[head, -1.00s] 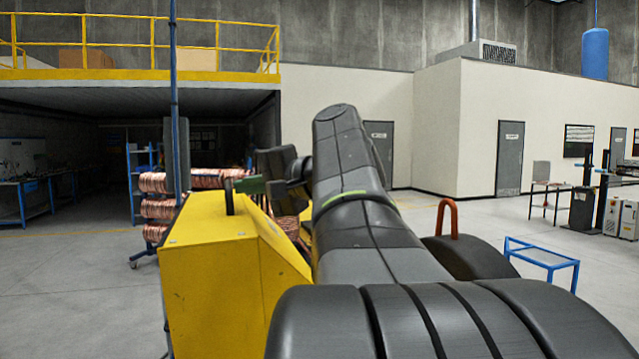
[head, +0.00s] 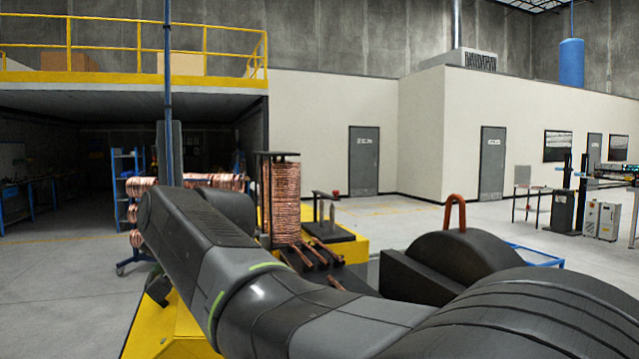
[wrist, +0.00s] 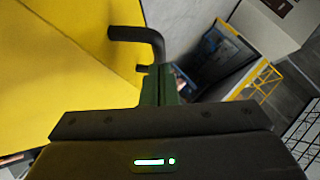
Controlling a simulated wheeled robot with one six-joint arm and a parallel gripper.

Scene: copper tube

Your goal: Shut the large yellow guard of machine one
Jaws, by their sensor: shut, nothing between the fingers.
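The large yellow guard (wrist: 60,80) fills the left of the wrist view, with its bent black handle (wrist: 140,36) at its edge. In the head view a yellow panel, apparently the guard (head: 165,335), shows at the lower left, partly behind my arm. My gripper (wrist: 158,74) is shut and empty; its green fingers lie right by the handle's lower end. I cannot tell whether they touch it. The fingers are hidden in the head view. The machine (head: 352,248) has a yellow body and stands uncovered behind my arm.
A copper coil (head: 285,203) stands on the machine, with copper pieces (head: 318,256) in front of it. A rack of copper coils (head: 225,182) is behind on the left. A blue pole (head: 168,90) rises there. Open floor (head: 50,270) lies at the left.

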